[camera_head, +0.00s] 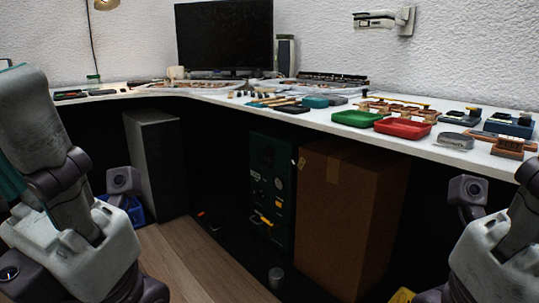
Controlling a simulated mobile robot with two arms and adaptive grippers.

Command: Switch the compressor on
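A dark green box-shaped unit (270,185) stands on the floor under the white desk, near the middle of the view. It has round dials on its front and a yellow part (265,219) low down, and it looks like the compressor. I cannot make out a power switch or whether it is on. A tall brown cardboard box stands beside it on the right and hides its right side. Parts of my two arms show at the left and right edges, apart from the unit. Neither gripper's fingers are in view.
The brown cardboard box (345,220) and a grey cabinet (155,165) flank the unit. A small grey cylinder (276,277) stands on the floor in front. The desk (340,126) overhangs, holding green and red trays and several tools. Wooden floor (195,262) is open at lower left.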

